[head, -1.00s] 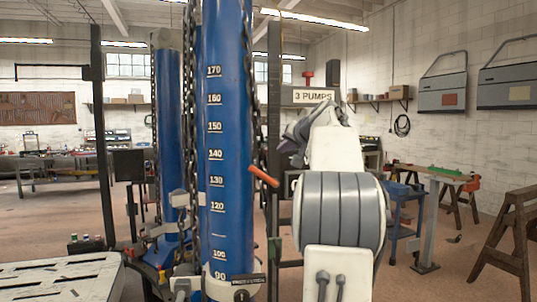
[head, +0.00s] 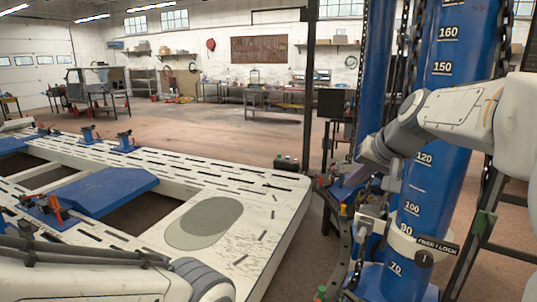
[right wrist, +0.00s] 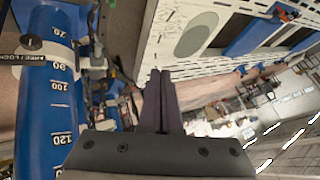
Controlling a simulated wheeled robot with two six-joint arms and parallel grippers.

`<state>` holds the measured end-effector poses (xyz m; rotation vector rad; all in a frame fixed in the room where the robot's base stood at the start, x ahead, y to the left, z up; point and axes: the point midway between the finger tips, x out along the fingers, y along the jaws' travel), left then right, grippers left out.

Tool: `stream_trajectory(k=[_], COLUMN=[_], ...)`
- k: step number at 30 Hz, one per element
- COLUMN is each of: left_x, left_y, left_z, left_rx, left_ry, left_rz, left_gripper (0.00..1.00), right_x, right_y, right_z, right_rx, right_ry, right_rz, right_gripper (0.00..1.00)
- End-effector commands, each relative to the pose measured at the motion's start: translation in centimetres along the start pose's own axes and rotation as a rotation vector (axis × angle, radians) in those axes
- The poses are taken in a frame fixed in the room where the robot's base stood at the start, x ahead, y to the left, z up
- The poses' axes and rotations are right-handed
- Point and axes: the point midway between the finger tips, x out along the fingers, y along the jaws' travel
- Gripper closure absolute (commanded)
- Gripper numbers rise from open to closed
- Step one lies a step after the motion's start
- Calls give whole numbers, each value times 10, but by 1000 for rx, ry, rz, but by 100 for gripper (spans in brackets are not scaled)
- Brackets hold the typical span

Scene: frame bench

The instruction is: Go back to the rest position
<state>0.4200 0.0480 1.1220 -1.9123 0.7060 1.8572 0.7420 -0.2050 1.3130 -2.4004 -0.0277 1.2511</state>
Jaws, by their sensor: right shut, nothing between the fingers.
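My right arm reaches in from the right in the head view, in front of the blue column. My right gripper (head: 354,176) points down and left beside the blue column (head: 424,185). In the right wrist view its two dark fingers (right wrist: 160,74) lie together with nothing between them. My left arm crosses the bottom left corner of the head view, low over the near part of the white frame bench (head: 270,215). My left gripper is out of the picture.
Chains and brackets hang around the blue column close to my right gripper. A lever marked FREE/LOCK (head: 436,246) sits on its collar. Blue plates (head: 100,190) and clamps (head: 126,142) stand on the bench. The floor (head: 230,128) behind the bench is largely clear.

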Motion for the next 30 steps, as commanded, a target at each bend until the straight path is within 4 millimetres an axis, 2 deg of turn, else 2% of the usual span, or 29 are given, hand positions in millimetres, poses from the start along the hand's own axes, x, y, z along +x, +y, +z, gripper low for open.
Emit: stream_trajectory(k=[1,3,5,7,9,12,15,18,21,30], left_x=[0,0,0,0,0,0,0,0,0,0], left_y=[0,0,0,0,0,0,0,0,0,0], left_z=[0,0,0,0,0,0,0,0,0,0], left_rx=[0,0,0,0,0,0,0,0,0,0], left_ry=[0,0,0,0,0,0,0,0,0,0], left_rz=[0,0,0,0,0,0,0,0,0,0], left_gripper=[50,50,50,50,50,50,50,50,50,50], right_x=[10,19,24,26,23,15,5,-3,-8,-9], right_y=[-22,-44,-57,-68,-71,-63,-45,-28,-16,-12], right_z=[36,84,128,181,234,303,356,387,402,406], right_rx=[-62,-142,-220,-317,-424,-580,-719,-818,-871,-884], right_ry=[-68,-157,-233,-320,-404,-511,-593,-645,-670,-678], right_rz=[-11,-17,-19,-17,-13,-1,14,27,35,39], right_gripper=[100,100,100,100,100,100,100,100,100,100])
